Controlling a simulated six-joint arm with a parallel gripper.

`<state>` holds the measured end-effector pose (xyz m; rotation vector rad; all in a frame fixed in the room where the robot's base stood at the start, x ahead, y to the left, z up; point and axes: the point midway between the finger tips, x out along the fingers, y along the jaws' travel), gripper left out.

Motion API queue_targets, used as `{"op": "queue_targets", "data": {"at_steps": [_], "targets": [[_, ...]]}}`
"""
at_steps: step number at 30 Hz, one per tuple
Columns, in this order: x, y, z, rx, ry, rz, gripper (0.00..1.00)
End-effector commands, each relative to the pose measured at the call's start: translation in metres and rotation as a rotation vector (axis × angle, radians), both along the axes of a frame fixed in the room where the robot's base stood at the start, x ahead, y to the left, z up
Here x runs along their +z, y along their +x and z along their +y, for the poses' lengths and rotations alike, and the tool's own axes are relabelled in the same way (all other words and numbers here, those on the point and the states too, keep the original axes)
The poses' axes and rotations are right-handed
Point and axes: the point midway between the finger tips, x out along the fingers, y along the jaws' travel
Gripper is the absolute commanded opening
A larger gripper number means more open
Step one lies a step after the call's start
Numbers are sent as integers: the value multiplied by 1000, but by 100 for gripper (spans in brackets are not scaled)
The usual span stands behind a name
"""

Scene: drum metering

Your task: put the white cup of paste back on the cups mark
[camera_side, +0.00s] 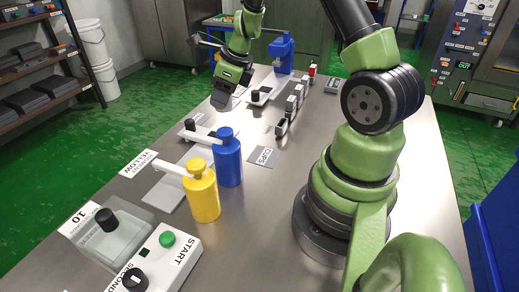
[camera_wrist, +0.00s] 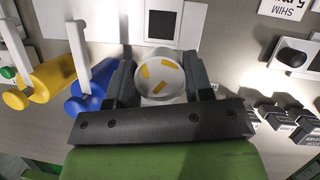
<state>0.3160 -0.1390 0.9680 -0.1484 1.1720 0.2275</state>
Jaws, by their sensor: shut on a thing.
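In the wrist view, the white cup (camera_wrist: 157,92) has a round rim and several yellow strips inside. My gripper (camera_wrist: 160,76) has one dark finger on each side of the cup and is shut on it. In the side view my gripper (camera_side: 222,97) is over the far left part of the bench, and the cup cannot be made out there. The cups mark (camera_side: 263,157) is a grey patch with a CUPS label, bare, nearer the camera and to the right of my gripper. I cannot tell how high the cup is above the bench.
A blue pump bottle (camera_side: 228,162) and a yellow pump bottle (camera_side: 203,196) stand left of the mark. Several small blocks (camera_side: 291,108) stand in a row beyond it. A START box (camera_side: 157,262) is at the front left.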

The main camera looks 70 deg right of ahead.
Motion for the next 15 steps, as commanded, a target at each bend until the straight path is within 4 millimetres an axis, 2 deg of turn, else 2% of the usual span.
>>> {"op": "queue_targets", "data": {"at_steps": [9, 15], "targets": [[-8, -71, -2, 546, 4, 1, 20], [-7, -104, 6, 845, 1, 1, 20]]}}
